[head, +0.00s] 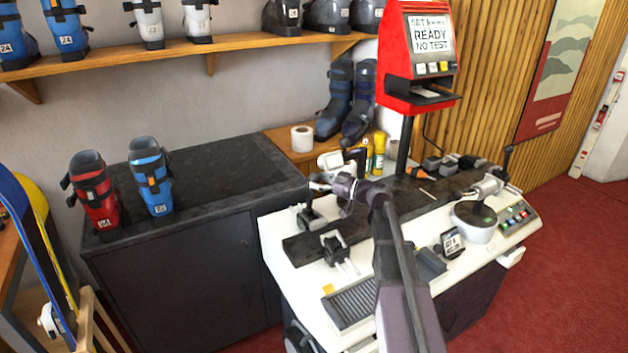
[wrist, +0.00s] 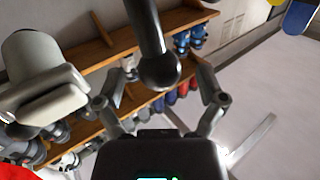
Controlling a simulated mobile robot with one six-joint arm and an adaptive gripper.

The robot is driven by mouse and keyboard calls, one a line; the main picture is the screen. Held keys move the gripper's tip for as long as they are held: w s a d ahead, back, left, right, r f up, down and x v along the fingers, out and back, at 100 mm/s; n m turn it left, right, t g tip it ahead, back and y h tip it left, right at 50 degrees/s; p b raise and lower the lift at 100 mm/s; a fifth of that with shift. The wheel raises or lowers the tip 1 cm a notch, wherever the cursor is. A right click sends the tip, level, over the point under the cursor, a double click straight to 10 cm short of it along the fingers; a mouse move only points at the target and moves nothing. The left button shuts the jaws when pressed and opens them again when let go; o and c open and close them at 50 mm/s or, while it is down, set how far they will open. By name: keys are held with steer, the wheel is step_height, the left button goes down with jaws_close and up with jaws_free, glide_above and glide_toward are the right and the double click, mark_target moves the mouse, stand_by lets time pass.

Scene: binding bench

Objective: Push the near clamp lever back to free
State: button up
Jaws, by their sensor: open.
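My gripper (head: 328,184) is at the left end of the white bench, close to a pale grey clamp head (head: 330,160). In the wrist view my gripper (wrist: 155,92) has its two fingers spread apart. A dark lever with a round knob (wrist: 155,68) shows between the fingers, with a gap on each side; I cannot tell if anything touches it. The clamp head fills the left of the wrist view (wrist: 42,85). In the head view the lever at my gripper is not clear. A similar clamp (head: 490,187) with an upright black lever (head: 507,160) stands at the bench's right end.
The white bench (head: 275,243) carries a dark rail, a black fixture (head: 336,250) and a round white unit (head: 475,225). A red display post (head: 415,60) stands behind. A dark cabinet (head: 190,270) with two boots is left. Red floor is open right.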

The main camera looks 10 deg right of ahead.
steer(key=shift+w+a, duration=0.45)
steer(key=shift+a, duration=0.1)
